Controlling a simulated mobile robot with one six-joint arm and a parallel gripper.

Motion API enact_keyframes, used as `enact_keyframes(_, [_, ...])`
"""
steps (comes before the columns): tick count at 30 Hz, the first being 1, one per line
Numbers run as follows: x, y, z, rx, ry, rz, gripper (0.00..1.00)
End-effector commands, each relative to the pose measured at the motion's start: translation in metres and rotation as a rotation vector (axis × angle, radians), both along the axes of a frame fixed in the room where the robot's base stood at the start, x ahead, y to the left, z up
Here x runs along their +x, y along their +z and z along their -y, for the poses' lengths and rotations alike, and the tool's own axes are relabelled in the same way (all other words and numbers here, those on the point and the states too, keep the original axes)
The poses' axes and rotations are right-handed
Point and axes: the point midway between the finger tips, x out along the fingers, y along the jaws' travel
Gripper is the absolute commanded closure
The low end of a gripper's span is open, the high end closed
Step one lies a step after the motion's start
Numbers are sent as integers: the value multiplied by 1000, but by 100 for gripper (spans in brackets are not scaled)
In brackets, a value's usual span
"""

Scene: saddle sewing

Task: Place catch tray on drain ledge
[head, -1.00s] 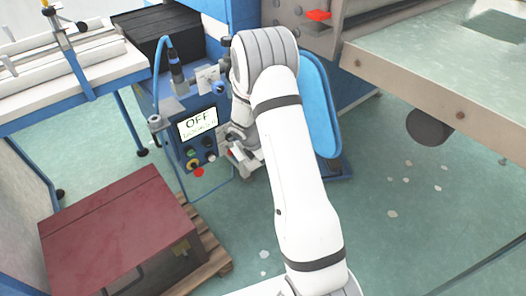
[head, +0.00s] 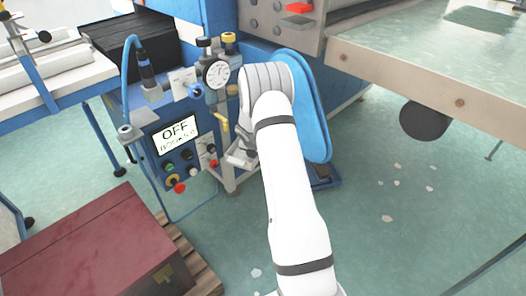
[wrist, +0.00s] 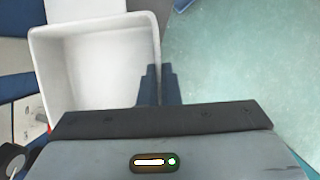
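The catch tray (wrist: 95,65) is a white, open box with a raised rim, filling the upper left of the wrist view. My gripper (wrist: 160,72) has its two dark fingers close together at the tray's right wall, one on the inner side and one on the outer side. It appears shut on that wall; the contact itself is partly hidden. In the head view my gripper (head: 240,157) is beside the blue machine's control panel, mostly hidden by my arm. The tray cannot be made out there. I cannot identify the drain ledge for certain.
The control panel (head: 178,145) reads OFF, with a dial gauge (head: 215,73) above it. A dark red box (head: 90,245) sits on a pallet at lower left. Open green floor (head: 400,215) lies to the right.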

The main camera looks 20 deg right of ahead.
Motion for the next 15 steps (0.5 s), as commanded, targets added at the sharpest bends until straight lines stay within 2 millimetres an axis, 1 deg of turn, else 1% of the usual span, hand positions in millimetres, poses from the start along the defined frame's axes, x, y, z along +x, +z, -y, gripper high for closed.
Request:
enact_keyframes(1, [10,-1,11,1,-4,4,100])
enact_keyframes(3, [20,-2,22,0,-3,3,100])
enact_keyframes(6, [30,-2,32,0,-1,2,100])
enact_keyframes(14, [42,-1,45,0,0,1,100])
enact_keyframes(15, [41,-11,44,1,2,-2,100])
